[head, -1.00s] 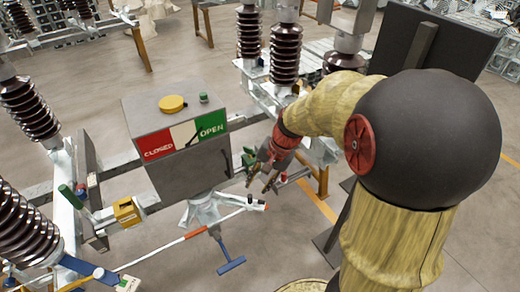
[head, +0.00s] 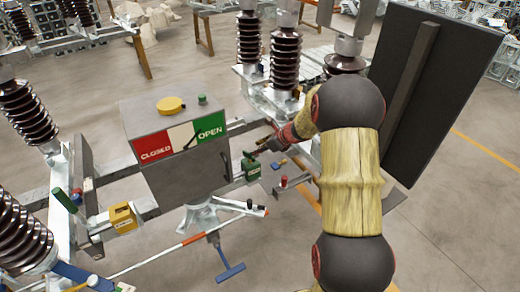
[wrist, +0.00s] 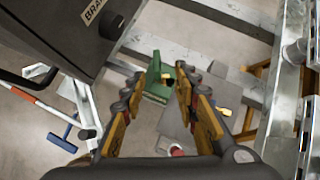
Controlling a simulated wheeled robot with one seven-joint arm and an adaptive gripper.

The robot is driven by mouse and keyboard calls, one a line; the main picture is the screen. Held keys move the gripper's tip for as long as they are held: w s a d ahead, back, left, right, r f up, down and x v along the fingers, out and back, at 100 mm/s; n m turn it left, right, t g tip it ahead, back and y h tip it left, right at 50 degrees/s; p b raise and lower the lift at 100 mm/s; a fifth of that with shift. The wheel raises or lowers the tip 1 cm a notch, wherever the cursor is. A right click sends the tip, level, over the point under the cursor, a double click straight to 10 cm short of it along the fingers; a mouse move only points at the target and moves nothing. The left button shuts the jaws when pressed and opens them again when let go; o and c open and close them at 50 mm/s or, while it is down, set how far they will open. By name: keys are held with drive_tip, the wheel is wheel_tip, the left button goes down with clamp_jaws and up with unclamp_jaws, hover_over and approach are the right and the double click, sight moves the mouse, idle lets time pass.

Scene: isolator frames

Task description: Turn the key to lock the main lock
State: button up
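A green lock body (head: 250,165) sits on the frame rail just right of the grey operating box; it also shows in the wrist view (wrist: 156,84). A yellow lock block (head: 122,217) sits on the rail left of the box. I cannot tell from any label which is the main lock. A small brass piece (wrist: 223,111), perhaps a key, shows right of my right finger in the wrist view. My gripper (head: 262,146) is just above and right of the green lock. In the wrist view its fingers (wrist: 160,74) are apart and empty, with the green lock beyond the tips.
The grey box (head: 185,172) carries a red CLOSED and green OPEN plate and stands close left of my gripper. Brown insulators (head: 285,55) rise behind. A red-and-white rod (head: 195,238) and blue T-handle (head: 230,270) are below. Floor at the lower right is clear.

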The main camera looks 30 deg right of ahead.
sight(247, 155)
drive_tip(key=b+x, duration=0.3)
drive_tip(key=x, duration=0.6)
drive_tip(key=shift+a+f+b, duration=0.2)
drive_tip(key=shift+f+b, duration=0.15)
drive_tip(key=shift+b, duration=0.05)
drive_tip(key=c, duration=0.7)
clamp_jaws()
idle(0.5)
